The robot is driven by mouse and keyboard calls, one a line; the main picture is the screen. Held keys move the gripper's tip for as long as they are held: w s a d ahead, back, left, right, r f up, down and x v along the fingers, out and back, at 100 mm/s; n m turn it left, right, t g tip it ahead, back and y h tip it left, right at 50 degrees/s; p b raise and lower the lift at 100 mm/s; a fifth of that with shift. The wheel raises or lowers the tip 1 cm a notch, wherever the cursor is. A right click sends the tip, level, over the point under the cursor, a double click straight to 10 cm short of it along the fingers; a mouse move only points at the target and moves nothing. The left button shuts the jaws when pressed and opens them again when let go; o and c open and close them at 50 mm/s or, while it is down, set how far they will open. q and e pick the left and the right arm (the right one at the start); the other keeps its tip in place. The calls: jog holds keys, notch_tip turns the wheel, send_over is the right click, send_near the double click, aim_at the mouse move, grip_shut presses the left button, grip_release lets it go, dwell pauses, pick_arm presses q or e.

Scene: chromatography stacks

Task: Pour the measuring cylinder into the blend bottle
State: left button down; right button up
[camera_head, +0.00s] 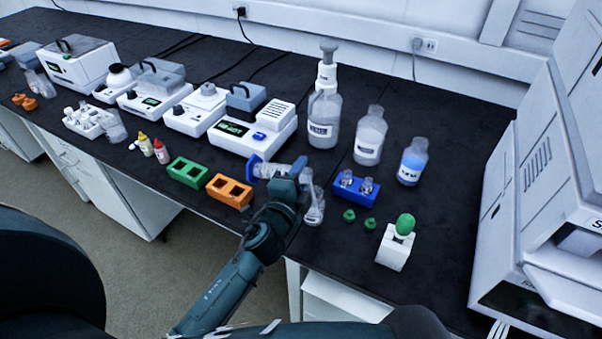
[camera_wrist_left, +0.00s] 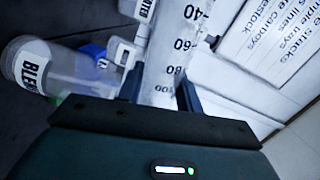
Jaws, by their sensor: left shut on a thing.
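My left gripper (camera_head: 290,182) is shut on the clear measuring cylinder (camera_head: 270,171) above the bench's front edge. The cylinder lies nearly level, with its blue base (camera_head: 253,163) at the left. Its mouth end is partly hidden by my gripper. In the left wrist view the cylinder (camera_wrist_left: 175,45), with black graduation marks, sits between the fingers. The clear blend bottle (camera_head: 315,212) stands just right of my gripper, partly hidden by it. Its label, starting "BLEN", shows in the left wrist view (camera_wrist_left: 32,68). I cannot tell whether liquid is flowing. My right gripper is out of view.
Behind the bottle are a blue rack (camera_head: 352,190) with vials and large bottles (camera_head: 369,138). Green caps (camera_head: 349,215) and a white block with a green bulb (camera_head: 394,250) stand right. Orange (camera_head: 229,190) and green (camera_head: 188,173) racks are left. Bare bench lies at right.

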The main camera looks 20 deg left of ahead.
pick_arm(q)
jog(key=shift+d+m, duration=0.1)
jog(key=shift+m, duration=0.5)
jog(key=shift+d+r+m, duration=0.1)
jog(key=shift+m, duration=0.4)
jog(key=shift+d+m+p, duration=0.1)
jog(key=shift+m+p, duration=0.2)
jog(key=shift+m, duration=0.2)
